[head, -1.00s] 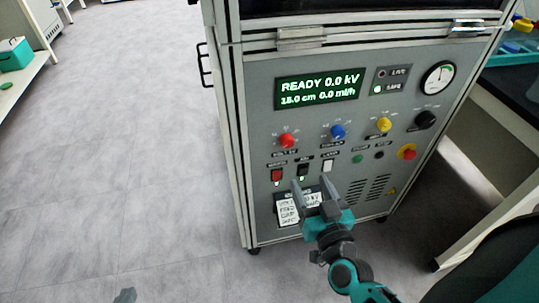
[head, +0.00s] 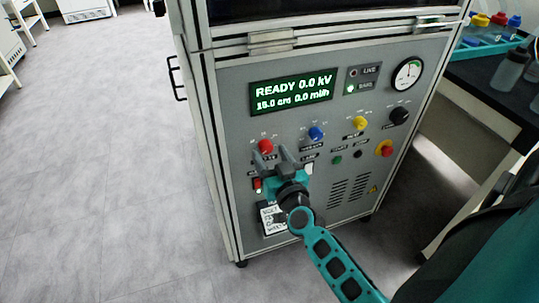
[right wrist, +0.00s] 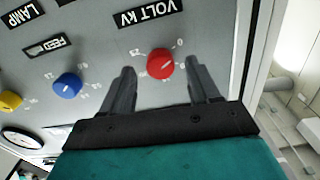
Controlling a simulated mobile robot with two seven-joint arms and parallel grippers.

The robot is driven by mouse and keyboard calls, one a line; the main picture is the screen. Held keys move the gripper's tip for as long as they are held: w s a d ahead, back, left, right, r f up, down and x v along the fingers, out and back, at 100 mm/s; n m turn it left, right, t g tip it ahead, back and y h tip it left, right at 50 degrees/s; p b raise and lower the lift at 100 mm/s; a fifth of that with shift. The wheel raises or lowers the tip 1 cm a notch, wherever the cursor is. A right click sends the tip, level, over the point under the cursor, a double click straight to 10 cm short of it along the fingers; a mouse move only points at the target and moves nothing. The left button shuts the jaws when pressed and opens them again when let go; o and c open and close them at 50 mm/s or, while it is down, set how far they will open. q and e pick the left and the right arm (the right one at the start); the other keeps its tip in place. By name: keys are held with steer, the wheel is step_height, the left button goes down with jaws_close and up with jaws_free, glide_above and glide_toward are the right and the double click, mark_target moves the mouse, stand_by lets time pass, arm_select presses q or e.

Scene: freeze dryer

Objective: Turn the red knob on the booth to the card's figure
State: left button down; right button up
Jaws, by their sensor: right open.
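The red knob (head: 265,146) is at the left of the knob row on the booth's panel (head: 228,125). In the right wrist view the red knob (right wrist: 160,63) has a dial scale around it and the label "VOLT kV". My right gripper (head: 271,154) is open just below it; in the right wrist view its fingers (right wrist: 160,88) stand apart on either side, with the knob a little beyond their tips. The card (head: 272,222) is low on the panel, partly covered by my right gripper, its writing too small to read surely. The display (head: 291,92) reads "READY 0.0 kV". My left gripper is not in view.
A blue knob (head: 316,133), a yellow knob (head: 360,123) and a black knob (head: 399,115) lie to the right. A red stop button (head: 384,148) is below them. A dark bench (head: 490,85) with bottles stands at the right. The floor at left is clear.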

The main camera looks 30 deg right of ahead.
steer(key=shift+w+d, duration=0.1)
steer(key=shift+w, duration=0.55)
steer(key=shift+c, duration=0.2)
steer(key=c, duration=1)
